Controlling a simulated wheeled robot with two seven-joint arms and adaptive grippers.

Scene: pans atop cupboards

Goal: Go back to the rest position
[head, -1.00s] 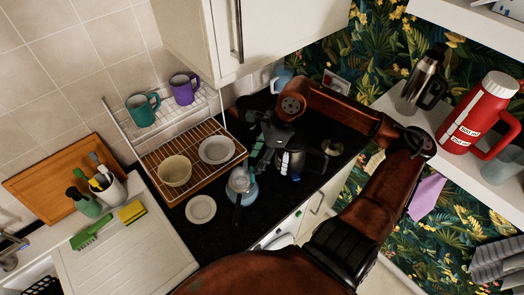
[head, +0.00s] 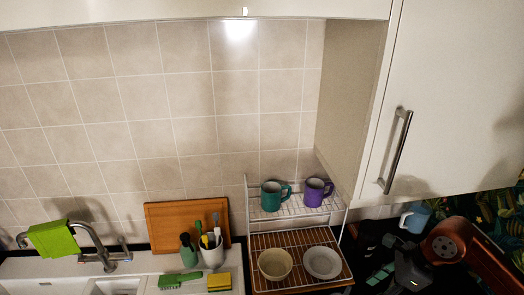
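My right arm enters at the lower right edge of the head view, with a brown wrist joint. My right gripper (head: 392,266) is dark and hangs over the dark counter, right of the dish rack. Its fingers are hard to make out against the counter, so I cannot tell whether it is open or shut. No held object can be made out. My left gripper is out of view.
The dish rack (head: 250,240) holds a green mug (head: 272,197), a purple mug (head: 317,192), a bowl (head: 275,264) and a plate (head: 322,262). A blue mug (head: 415,218) stands behind my gripper. A wall cupboard (head: 450,90) hangs above. The sink tap (head: 100,250) is left.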

